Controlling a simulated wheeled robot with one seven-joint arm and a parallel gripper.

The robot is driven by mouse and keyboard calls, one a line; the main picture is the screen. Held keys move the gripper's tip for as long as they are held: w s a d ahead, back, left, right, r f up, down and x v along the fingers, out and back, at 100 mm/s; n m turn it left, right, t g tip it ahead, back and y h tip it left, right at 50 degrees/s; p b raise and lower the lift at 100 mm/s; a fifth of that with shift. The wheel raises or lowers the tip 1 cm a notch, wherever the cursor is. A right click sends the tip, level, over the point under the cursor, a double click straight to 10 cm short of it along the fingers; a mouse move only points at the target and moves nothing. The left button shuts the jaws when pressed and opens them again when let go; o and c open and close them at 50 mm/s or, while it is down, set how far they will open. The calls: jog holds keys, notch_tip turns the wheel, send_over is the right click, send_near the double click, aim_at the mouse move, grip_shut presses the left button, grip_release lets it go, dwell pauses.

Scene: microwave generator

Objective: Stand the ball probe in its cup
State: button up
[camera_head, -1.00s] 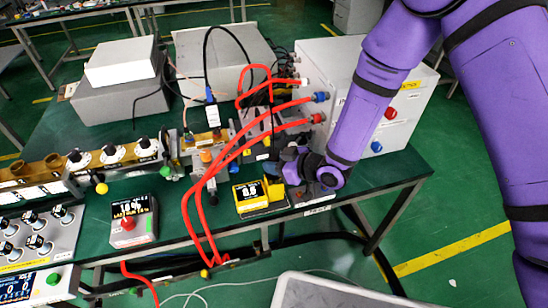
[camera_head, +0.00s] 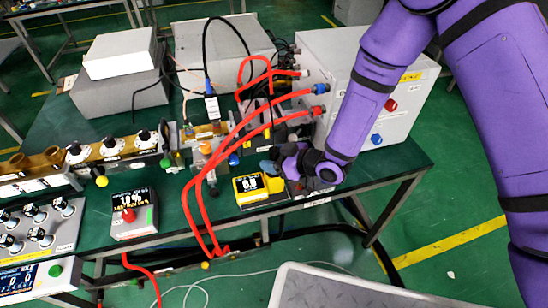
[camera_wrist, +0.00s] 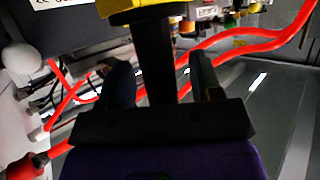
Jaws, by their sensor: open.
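A yellow meter (camera_head: 250,186) with a lit display stands near the front edge of the bench, with a yellow cup-like part (camera_head: 275,185) at its right. My gripper (camera_head: 270,167) is just behind and right of that part. In the wrist view my gripper (camera_wrist: 160,82) is open, its two dark fingers either side of a black handle-like bar (camera_wrist: 154,62), apart from it. This bar runs up to a yellow part (camera_wrist: 112,8) at the top edge. A white ball (camera_wrist: 22,57) shows at the left; I cannot tell whether it belongs to the probe.
Red hoses (camera_head: 213,165) loop just left of the meter and run to the white cabinet (camera_head: 385,115) behind my gripper. A box with a red button (camera_head: 134,215) stands at the front left. Some green bench top is clear between them.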

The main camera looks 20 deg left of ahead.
jog(key=v, duration=1.1)
jog(key=w+d+r+m+t+h, duration=0.3)
jog(key=w+d+r+t+h, duration=0.15)
jog(key=w+d+r, duration=0.5)
jog(key=s+d+r+m+h, duration=0.25)
jog(key=d+r+h, duration=0.35)
jog(key=d+r, duration=0.55)
jog(key=s+d+r+m+h, duration=0.3)
jog(key=s+d+r+m, duration=0.3)
jog(key=s+d+r, duration=0.35)
jog(key=s+d+r+m+g, duration=0.1)
jog(key=s+d+r+m, duration=0.1)
jog(key=s, duration=0.5)
jog(key=s+d+r+m+g, duration=0.1)
jog(key=s+d+r+m, duration=0.1)
jog(key=s, duration=0.4)
jog(key=shift+s+r, duration=0.4)
